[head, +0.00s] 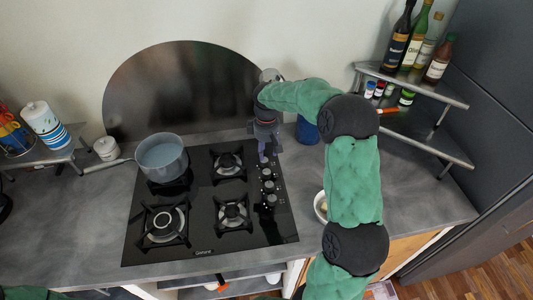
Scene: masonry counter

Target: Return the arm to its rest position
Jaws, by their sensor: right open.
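My right arm, green with black joints, reaches up from the bottom right and bends left over the counter. My right gripper (264,152) points down above the back right part of the black gas hob (200,240), near its column of knobs. It is open, and I see nothing held in it. I cannot tell whether its fingertips touch the hob. My left gripper is not in view; only a bit of green shows at the bottom left edge.
A grey saucepan (161,154) sits on the back left burner. A blue container (307,131) stands right of the gripper, partly behind my arm. A white bowl (320,207) is partly hidden by it. A bottle rack (412,82) stands at right. The right counter (425,190) is clear.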

